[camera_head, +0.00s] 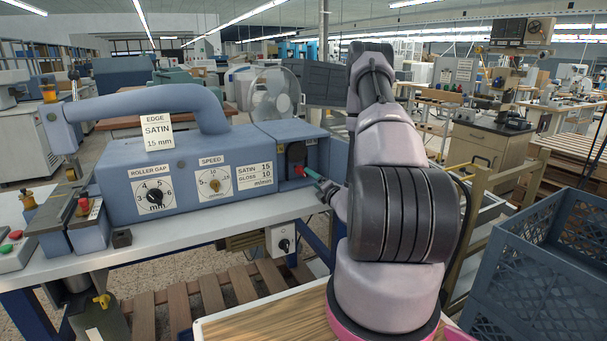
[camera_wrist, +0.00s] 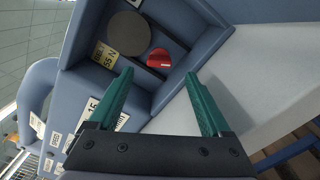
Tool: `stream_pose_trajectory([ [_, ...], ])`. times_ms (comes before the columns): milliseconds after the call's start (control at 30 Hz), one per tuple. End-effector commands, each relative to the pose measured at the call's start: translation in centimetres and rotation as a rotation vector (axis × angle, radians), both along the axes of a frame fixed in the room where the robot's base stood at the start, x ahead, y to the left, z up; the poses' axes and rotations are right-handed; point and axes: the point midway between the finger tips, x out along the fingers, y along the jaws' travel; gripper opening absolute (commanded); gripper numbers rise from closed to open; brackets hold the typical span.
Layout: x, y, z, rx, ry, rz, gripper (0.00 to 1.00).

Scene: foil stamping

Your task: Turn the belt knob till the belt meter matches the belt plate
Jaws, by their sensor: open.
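My gripper (camera_wrist: 159,73) is open and empty, its two green fingers pointing into a recess at the right end of the blue-grey machine. In the head view my gripper (camera_head: 313,174) shows small at that recess. A red rounded part (camera_wrist: 158,60), perhaps the belt knob, lies just beyond and between the fingertips; I see no contact. A dark round disc (camera_wrist: 128,33) is beside it. A yellow plate (camera_wrist: 104,57) seems to read "55 N", likely the belt plate. A white label (camera_wrist: 108,3) with an "N" is cut off at the top edge; no meter reading is legible.
The machine's front has a roller gap knob (camera_head: 155,197), a speed knob (camera_head: 214,185) and a satin/gloss plate (camera_head: 254,175). An edge plate (camera_head: 158,133) stands above. A blue crate (camera_head: 520,275) stands at right.

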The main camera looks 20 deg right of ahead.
Motion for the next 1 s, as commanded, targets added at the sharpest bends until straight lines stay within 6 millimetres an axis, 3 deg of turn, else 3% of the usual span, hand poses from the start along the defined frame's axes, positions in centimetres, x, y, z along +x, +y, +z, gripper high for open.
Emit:
stream_pose_trajectory([
  [200, 4.3, 0.2, 0.1, -0.003, -0.004, 0.003, 0.82],
  [400, 6.8, 0.3, 0.1, -0.002, -0.002, 0.002, 0.82],
  [767, 7.4, 0.3, 0.1, 0.000, 0.000, 0.001, 0.82],
  [800, 7.4, 0.3, 0.1, 0.000, 0.000, 0.001, 0.79],
  [867, 7.4, 0.3, 0.1, 0.000, 0.000, 0.002, 0.56],
  [1000, 7.4, 0.3, 0.1, 0.000, 0.000, 0.001, 0.02],
])
